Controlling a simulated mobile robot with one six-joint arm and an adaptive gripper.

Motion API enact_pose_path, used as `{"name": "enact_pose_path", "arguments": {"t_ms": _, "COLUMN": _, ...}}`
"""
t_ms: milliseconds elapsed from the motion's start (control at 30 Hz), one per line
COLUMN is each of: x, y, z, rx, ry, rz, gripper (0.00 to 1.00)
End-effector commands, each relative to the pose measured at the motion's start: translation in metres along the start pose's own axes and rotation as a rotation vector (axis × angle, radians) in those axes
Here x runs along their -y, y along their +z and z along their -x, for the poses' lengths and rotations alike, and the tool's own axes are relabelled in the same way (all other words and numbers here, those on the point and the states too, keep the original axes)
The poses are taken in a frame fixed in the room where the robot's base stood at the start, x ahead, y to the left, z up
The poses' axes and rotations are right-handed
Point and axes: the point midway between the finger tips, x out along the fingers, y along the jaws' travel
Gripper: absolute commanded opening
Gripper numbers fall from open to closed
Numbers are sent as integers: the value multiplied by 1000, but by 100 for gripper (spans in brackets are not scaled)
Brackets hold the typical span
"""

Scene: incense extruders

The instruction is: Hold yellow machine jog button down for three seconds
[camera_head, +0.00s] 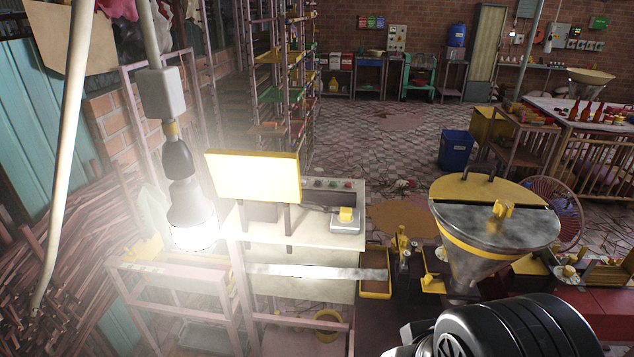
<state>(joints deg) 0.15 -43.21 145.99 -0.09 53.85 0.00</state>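A machine with a bright yellow panel (252,175) stands left of centre, with a pale top (310,230). A row of small coloured buttons (332,184), red and green among them, lies along the back of that top. They are too small to tell which one is the jog button. A small grey box (345,226) with a yellow piece on it sits at the top's right side. A steel hopper (500,228) with a yellow lid and rim stands to the right. My gripper is not in view, so its hold and distance from the buttons are hidden.
A lit hanging lamp (192,215) glares at the left, by bundles of reddish sticks (70,270). A black ribbed motor-like body (515,330) fills the bottom right. A blue bin (455,150) and a fan (562,208) stand beyond. The tiled floor (370,155) behind is mostly open.

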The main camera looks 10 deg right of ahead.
Motion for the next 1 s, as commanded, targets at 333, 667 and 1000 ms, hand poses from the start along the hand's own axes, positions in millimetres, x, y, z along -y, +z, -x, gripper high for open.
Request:
{"name": "enact_pose_path", "arguments": {"t_ms": 333, "x": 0, "y": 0, "z": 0, "rx": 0, "ry": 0, "rz": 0, "gripper": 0}}
{"name": "enact_pose_path", "arguments": {"t_ms": 667, "x": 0, "y": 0, "z": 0, "rx": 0, "ry": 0, "rz": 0, "gripper": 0}}
{"name": "enact_pose_path", "arguments": {"t_ms": 1000, "x": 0, "y": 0, "z": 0, "rx": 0, "ry": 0, "rz": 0, "gripper": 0}}
